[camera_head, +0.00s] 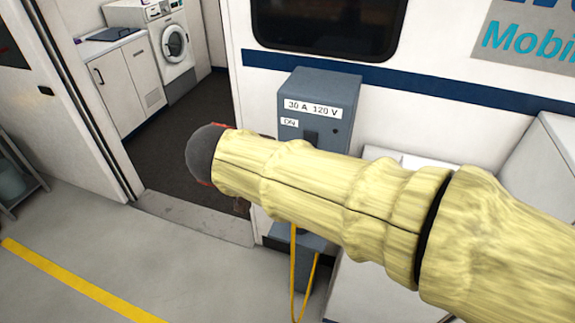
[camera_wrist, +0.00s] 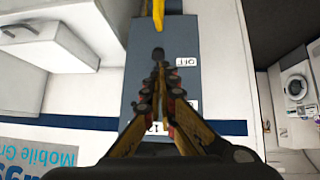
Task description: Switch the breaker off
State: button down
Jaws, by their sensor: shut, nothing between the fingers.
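The breaker box (camera_head: 345,97) is blue-grey, mounted on the van's white wall, and labelled "30 A 120 V". An "ON" label (camera_head: 289,122) shows on its front in the head view. An "OFF" label (camera_wrist: 187,61) shows upside down in the wrist view. A small black part, apparently the breaker lever (camera_wrist: 158,53), stands beside the "OFF" label. I cannot tell its setting. My gripper (camera_wrist: 160,72) is shut and empty, its tips in front of the box, close to the black part in the picture; contact is unclear. My arm hides the lower box in the head view.
A yellow cable (camera_head: 293,270) hangs below the box. An open doorway left of it leads to a washing machine (camera_head: 174,42) and white cabinet (camera_head: 130,85). White units stand right of the box.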

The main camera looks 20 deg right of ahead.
jog(key=s+a+r+p, duration=0.1)
jog(key=s+a+r, duration=0.2)
jog(key=s+a, duration=0.2)
jog(key=shift+s+r, duration=0.15)
jog(key=shift+s, duration=0.1)
dwell(0.5)
